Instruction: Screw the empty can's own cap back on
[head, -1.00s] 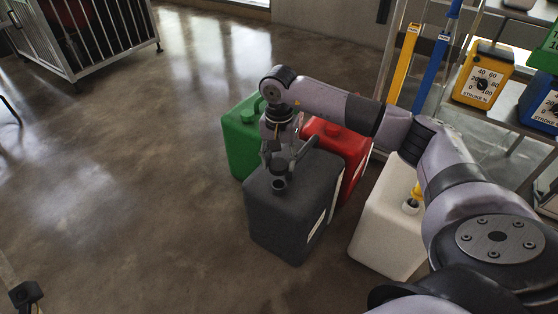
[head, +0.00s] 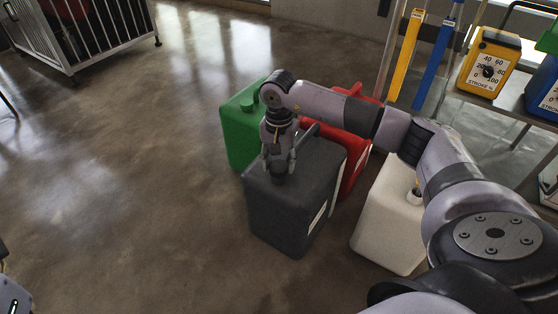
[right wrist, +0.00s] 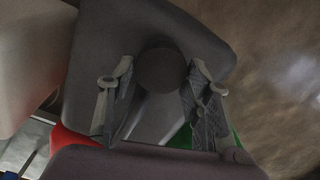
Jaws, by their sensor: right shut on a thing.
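A dark grey can (head: 290,212) stands upright on the floor. My right gripper (head: 279,173) is over its front left top, fingers pointing down at the neck. In the right wrist view the two fingers (right wrist: 160,88) are on either side of a dark round cap (right wrist: 162,70), and the gripper is shut on it. The cap is at the can's neck; whether its thread is engaged cannot be seen. A piece of my left arm shows at the lower left edge, but its gripper does not.
A green can (head: 243,135) and a red can (head: 355,150) stand close behind. A shelf with a yellow dial box (head: 487,65) is at right. The floor at left is clear.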

